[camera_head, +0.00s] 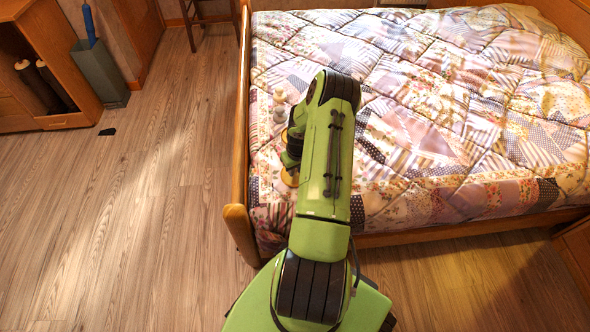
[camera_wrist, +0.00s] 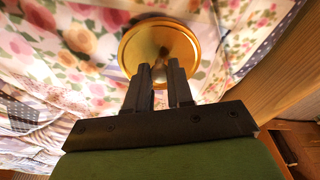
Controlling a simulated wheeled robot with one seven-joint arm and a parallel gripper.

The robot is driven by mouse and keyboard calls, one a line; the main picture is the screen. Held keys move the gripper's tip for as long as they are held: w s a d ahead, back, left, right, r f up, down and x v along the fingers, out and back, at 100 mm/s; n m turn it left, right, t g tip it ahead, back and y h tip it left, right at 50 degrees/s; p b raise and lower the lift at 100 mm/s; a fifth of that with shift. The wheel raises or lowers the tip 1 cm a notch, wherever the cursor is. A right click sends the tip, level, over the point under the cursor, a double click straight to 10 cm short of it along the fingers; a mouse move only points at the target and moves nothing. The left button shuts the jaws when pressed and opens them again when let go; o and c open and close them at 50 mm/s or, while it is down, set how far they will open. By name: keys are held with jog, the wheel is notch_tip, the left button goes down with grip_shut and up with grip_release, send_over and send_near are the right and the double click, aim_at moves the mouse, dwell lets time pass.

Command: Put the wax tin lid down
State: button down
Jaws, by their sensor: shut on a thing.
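The wax tin lid (camera_wrist: 135,50) is a round golden disc with a small knob, seen in the wrist view against the floral quilt. My gripper (camera_wrist: 159,72) is shut on its knob, with one dark finger on each side. Whether the lid touches the quilt or hangs just above it I cannot tell. In the head view my arm hides most of the gripper. Two golden round parts show beside the arm at the bed's left side, one nearer (camera_head: 290,178) and one farther (camera_head: 284,135). I cannot tell which is the lid.
The bed (camera_head: 450,110) has a patchwork quilt, with wide free room to the right. A small pale object (camera_head: 280,105) stands on the quilt past the arm. The wooden bed rail (camera_head: 240,150) edges the left side. A grey bin (camera_head: 100,75) and wooden cabinet (camera_head: 45,45) stand far left.

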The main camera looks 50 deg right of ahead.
jog(key=shift+f, duration=0.1)
jog(key=c, duration=1)
grip_release()
notch_tip(320, 180, up, 12)
jog(key=s+p, duration=0.2)
jog(key=p, duration=0.2)
notch_tip(320, 180, up, 10)
jog(key=n, duration=0.1)
send_over(298, 178)
jog(key=w+a, duration=0.4)
jog(key=a, duration=0.2)
jog(key=a+r+n+t+h, duration=0.1)
jog(key=a+r+n, duration=0.1)
jog(key=a+r, duration=1.05)
jog(key=s+a+r+n+t+y, duration=0.1)
jog(key=s+a+r, duration=0.3)
jog(key=s+a, duration=0.3)
jog(key=s+a+r+n+t, duration=0.1)
jog(key=s+a+r+t, duration=0.1)
jog(key=s+a+r, duration=0.3)
jog(key=s+a, duration=0.2)
jog(key=a, duration=0.1)
jog(key=shift+s+a+r+y, duration=0.15)
jog(key=shift+s+a+y, duration=0.15)
jog(key=shift+y, duration=0.1)
